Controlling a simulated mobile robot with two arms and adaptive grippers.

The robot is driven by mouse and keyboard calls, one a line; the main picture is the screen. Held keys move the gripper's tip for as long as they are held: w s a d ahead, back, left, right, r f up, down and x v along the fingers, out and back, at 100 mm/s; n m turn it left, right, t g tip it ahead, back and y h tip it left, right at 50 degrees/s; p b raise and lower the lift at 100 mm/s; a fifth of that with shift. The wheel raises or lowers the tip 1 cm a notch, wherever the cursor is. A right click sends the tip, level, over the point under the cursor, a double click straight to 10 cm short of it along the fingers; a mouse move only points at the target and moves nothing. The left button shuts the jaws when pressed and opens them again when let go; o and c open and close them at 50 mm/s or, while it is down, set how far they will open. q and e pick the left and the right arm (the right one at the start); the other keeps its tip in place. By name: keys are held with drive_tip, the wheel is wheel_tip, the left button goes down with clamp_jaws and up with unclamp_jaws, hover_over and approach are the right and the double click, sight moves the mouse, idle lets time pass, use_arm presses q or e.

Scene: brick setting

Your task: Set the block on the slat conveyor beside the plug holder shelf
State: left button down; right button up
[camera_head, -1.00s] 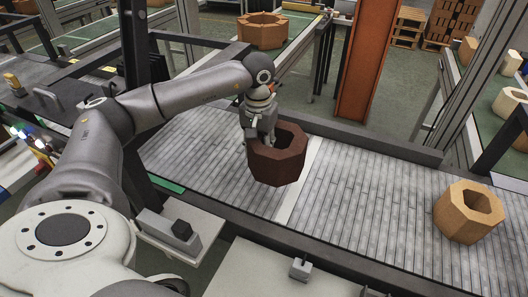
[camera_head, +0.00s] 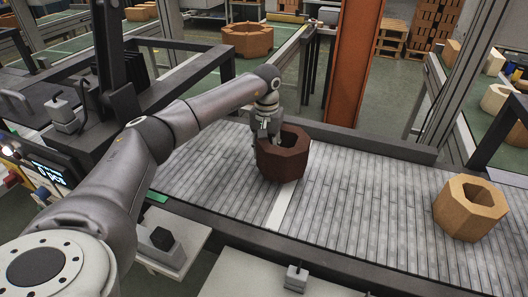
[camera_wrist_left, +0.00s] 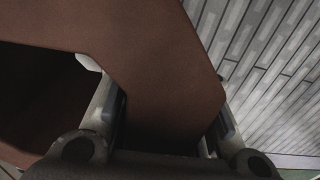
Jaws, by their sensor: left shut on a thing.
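The dark brown octagonal block (camera_head: 284,163), with a hole through it, is at the slat conveyor (camera_head: 350,195) near a pale cross strip. My left gripper (camera_head: 262,142) is shut on the block's left wall. In the left wrist view the block's wall (camera_wrist_left: 165,70) lies between the two fingers (camera_wrist_left: 165,125). I cannot tell for sure whether the block's underside touches the slats. No thing is clearly recognisable as the plug holder shelf. My right gripper is not in view.
A tan octagonal block (camera_head: 468,208) sits farther right on the conveyor. An orange-brown block (camera_head: 247,40) stands on a green belt behind. An orange post (camera_head: 354,65) rises behind the conveyor's back rail. The slats between the two blocks are clear.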

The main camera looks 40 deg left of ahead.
use_arm(q)
drive_tip(key=shift+w+f+b, duration=0.3)
drive_tip(key=shift+f+b, duration=0.1)
drive_tip(key=shift+b, duration=0.1)
wheel_tip(320, 180, down, 3)
drive_tip(key=shift+r+b, duration=0.2)
drive_tip(key=shift+b, duration=0.65)
drive_tip(key=shift+r, duration=0.1)
drive_tip(key=c, duration=1.5)
unclamp_jaws()
drive_tip(key=shift+f, duration=0.25)
drive_tip(key=o, duration=0.4)
drive_tip(key=shift+s+r, duration=0.1)
drive_tip(key=shift+s, duration=0.05)
drive_tip(key=shift+r, duration=0.1)
